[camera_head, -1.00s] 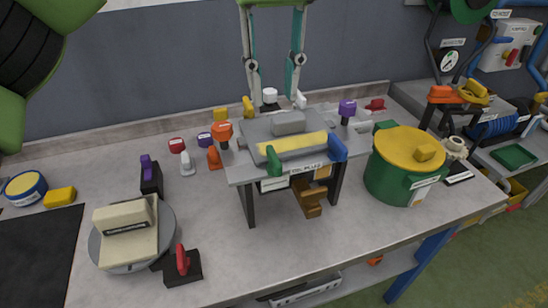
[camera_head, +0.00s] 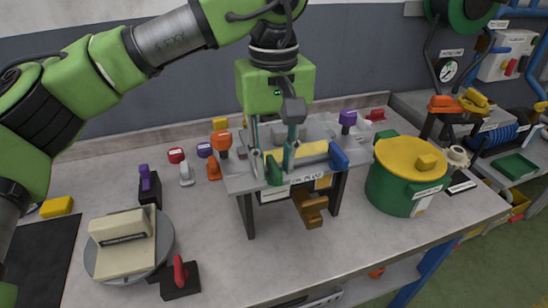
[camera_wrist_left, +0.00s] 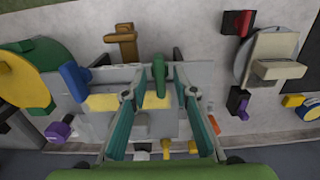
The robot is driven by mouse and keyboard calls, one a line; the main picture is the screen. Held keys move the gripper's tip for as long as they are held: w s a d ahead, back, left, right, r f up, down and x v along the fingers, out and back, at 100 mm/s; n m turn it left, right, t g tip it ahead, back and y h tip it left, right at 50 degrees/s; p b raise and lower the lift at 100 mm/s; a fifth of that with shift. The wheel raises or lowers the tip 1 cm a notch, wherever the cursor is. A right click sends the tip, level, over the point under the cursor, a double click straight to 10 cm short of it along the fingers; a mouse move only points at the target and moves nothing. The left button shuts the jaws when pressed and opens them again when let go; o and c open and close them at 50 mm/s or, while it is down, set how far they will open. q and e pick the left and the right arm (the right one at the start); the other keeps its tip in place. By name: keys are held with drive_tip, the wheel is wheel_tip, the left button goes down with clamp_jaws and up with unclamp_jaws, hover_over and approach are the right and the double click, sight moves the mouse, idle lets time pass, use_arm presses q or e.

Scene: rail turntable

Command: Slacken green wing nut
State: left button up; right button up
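The green wing nut (camera_head: 274,172) stands at the front left corner of the small grey raised stand (camera_head: 236,184). It also shows in the left wrist view (camera_wrist_left: 159,76), upright in the picture. My left gripper (camera_head: 275,164) points down over the front of the stand. In the left wrist view its two teal fingers (camera_wrist_left: 158,72) are open, one on each side of the green wing nut, with a visible gap on both sides. The fingers hide part of the stand's top in the head view. My right gripper is not in view.
A blue wing nut (camera_head: 338,156) sits at the stand's front right corner, with a yellow strip (camera_head: 314,148) beside it. An orange knob (camera_head: 221,138) is at the left. A green pot with a yellow lid (camera_head: 410,157) stands close at the right.

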use_arm(q)
drive_tip(key=shift+c, duration=0.2)
clamp_jaws()
drive_tip(key=shift+n, duration=0.3)
drive_tip(key=n+b, duration=0.1)
drive_tip(key=n, duration=0.5)
drive_tip(key=shift+n, duration=0.3)
drive_tip(key=n, duration=0.5)
drive_tip(key=shift+b, duration=0.35)
drive_tip(key=n, duration=0.5)
drive_tip(key=shift+b, duration=0.4)
drive_tip(key=shift+r+n, duration=0.1)
drive_tip(key=shift+n, duration=0.4)
